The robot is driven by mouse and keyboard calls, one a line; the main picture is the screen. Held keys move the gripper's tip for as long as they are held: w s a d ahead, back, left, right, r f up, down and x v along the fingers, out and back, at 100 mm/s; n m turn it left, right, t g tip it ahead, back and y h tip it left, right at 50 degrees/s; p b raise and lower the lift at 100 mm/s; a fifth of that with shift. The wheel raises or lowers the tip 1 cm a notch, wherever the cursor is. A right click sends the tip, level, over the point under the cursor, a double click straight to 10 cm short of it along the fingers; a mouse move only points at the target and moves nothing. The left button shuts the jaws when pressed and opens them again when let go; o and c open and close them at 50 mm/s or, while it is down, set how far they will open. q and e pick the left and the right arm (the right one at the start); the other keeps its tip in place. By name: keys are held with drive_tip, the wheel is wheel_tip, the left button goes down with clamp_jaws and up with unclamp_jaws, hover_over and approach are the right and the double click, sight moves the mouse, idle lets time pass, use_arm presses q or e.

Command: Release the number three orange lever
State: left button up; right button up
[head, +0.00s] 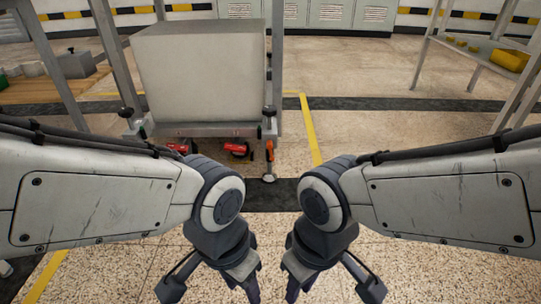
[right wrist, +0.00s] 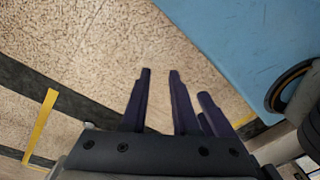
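A small orange lever (head: 269,150) stands upright at the front right foot of a wheeled frame, above a caster (head: 268,178). Two red parts, a left one (head: 178,148) and a right one (head: 238,149), sit low under the same frame. No number can be read on any of them. My right gripper (head: 298,286) hangs low in front of the frame, well apart from the lever. In the right wrist view its dark fingers (right wrist: 160,92) stand apart with nothing between them. My left gripper (head: 244,284) hangs beside it, also away from the lever; its finger gap is unclear.
A large pale grey block (head: 201,70) rests on the frame. A wooden bench (head: 58,91) is at left, and a shelf table with a yellow item (head: 510,60) at right. Yellow floor tape (head: 310,130) runs right of the frame. The floor ahead is clear.

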drive_tip(key=shift+r+p, duration=0.3)
drive_tip(key=shift+r, duration=0.05)
clamp_jaws()
wheel_tip(320, 180, up, 25)
drive_tip(key=p, duration=2.5)
drive_tip(key=shift+r, duration=0.1)
